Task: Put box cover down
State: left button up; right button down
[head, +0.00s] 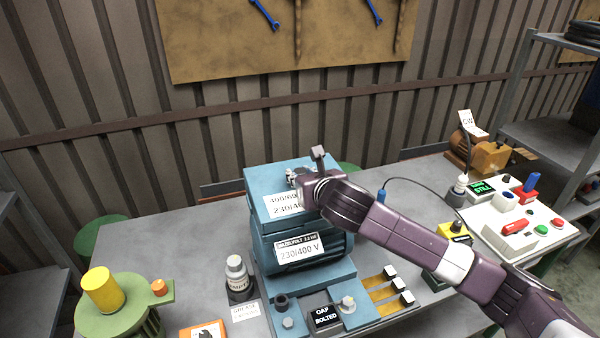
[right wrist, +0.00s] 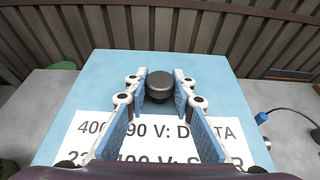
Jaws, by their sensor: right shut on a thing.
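The box cover (head: 268,177) is a blue block with a white voltage label, at the top of the blue motor (head: 300,248) in the head view. Whether a small gap lies between cover and motor I cannot tell. My right gripper (head: 294,178) is over the cover, its arm reaching in from the right. In the right wrist view its blue-padded fingers (right wrist: 160,95) are shut on the dark round knob of the cover (right wrist: 110,70). The cover's label is partly hidden by the gripper. My left gripper is not in view.
A grease bottle (head: 236,272) stands left of the motor. A green fixture with a yellow cylinder (head: 103,290) is at the front left. Bolts and copper bars (head: 385,291) lie in front of the motor. A control panel (head: 520,225) stands at the right. Bare table (head: 190,240) lies left of the motor.

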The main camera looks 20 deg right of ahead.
dwell(0.3)
jog(key=c, duration=1.7)
grip_release()
jog(key=shift+f, duration=0.2)
jog(key=shift+o, duration=0.2)
jog(key=shift+r, duration=0.3)
jog(key=b+v, duration=0.2)
jog(key=v, duration=1)
jog(key=shift+s+f, duration=0.1)
jog(key=shift+f, duration=0.05)
